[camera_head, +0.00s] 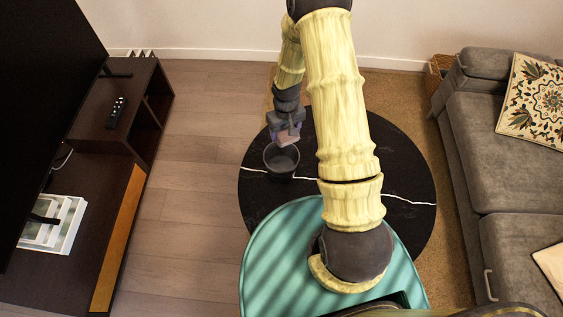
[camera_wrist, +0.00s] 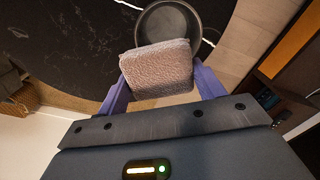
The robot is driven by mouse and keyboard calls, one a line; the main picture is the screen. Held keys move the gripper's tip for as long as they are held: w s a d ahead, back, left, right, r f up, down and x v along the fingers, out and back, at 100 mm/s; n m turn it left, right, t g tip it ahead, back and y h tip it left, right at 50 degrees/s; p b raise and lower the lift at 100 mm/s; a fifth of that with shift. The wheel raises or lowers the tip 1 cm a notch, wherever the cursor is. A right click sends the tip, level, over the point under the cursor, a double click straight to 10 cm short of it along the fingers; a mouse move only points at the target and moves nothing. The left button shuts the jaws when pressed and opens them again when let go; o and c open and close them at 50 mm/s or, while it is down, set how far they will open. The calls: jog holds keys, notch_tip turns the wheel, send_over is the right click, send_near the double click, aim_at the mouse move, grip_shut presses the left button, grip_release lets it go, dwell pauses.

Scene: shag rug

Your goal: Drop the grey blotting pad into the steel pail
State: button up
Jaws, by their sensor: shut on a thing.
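The blotting pad (camera_wrist: 158,70) is a thick, textured grey-pink block in the wrist view. My gripper (camera_wrist: 160,85) is shut on it, with a purple finger at each side. In the head view the pad (camera_head: 286,138) is small below my gripper (camera_head: 287,132). The steel pail (camera_wrist: 190,20) is a dark grey round vessel with an open top, just beyond the pad in the wrist view. The pad hides part of its near side. In the head view the pail (camera_head: 281,160) stands on the black table, just below the gripper in the picture. The pail's inside looks empty.
The round black table (camera_head: 405,160) has white veins and bare room around the pail. A grey sofa (camera_head: 480,140) stands at the right. A dark TV cabinet (camera_head: 115,185) stands at the left, with wooden floor (camera_head: 195,190) between it and the table.

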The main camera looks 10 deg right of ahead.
jog(key=shift+f, duration=0.1)
notch_tip(320, 180, down, 6)
jog(key=b, duration=0.4)
jog(key=shift+b, duration=0.35)
jog(key=o, duration=1)
jog(key=shift+c, duration=0.2)
notch_tip(320, 180, up, 18)
jog(key=p, duration=0.1)
jog(key=shift+f, duration=0.15)
jog(key=shift+w, duration=0.1)
